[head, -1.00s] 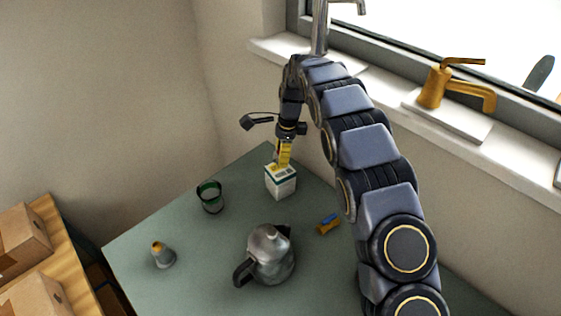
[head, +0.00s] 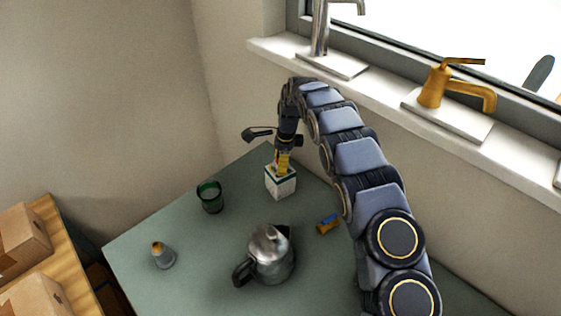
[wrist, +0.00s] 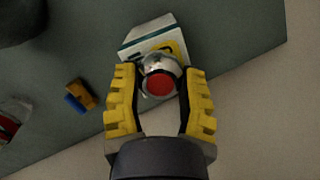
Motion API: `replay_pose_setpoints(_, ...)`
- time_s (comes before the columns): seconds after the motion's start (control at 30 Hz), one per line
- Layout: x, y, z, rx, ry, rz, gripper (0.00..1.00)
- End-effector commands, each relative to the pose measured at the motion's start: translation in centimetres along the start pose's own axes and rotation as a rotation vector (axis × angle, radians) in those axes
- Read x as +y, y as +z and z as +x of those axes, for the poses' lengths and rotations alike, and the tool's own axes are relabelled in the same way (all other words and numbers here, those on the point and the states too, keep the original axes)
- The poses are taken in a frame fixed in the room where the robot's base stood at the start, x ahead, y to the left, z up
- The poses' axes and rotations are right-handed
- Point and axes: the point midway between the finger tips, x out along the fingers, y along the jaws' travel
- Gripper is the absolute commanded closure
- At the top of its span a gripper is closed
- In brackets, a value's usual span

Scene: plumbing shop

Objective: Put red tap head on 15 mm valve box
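The red tap head (wrist: 160,82), chrome with a red round top, sits between the yellow fingers of my gripper (wrist: 162,88) in the wrist view. The fingers appear to touch it on both sides. The white valve box with green edges (head: 281,187) stands on the table; its top also shows in the wrist view (wrist: 135,46), just beyond the tap head. In the head view my gripper (head: 283,168) points down right over the box top. The fingers hide the tap head there. I cannot tell whether the tap head touches the box.
On the green table (head: 210,285) are a metal kettle (head: 270,258), a dark green glass (head: 210,198), a blue and yellow piece (head: 328,224) and a grey piece with an orange top (head: 163,257). A brass tap (head: 436,88) and a chrome tap (head: 320,35) stand on the windowsill.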

Motion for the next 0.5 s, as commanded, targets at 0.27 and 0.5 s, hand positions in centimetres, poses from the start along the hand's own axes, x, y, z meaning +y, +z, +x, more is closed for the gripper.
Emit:
replay_pose_setpoints(0.27,0.0,0.0,0.0,0.0,0.001,-0.001,0.39)
replay_pose_setpoints(0.5,0.0,0.1,-1.2,0.001,0.0,-0.001,0.39)
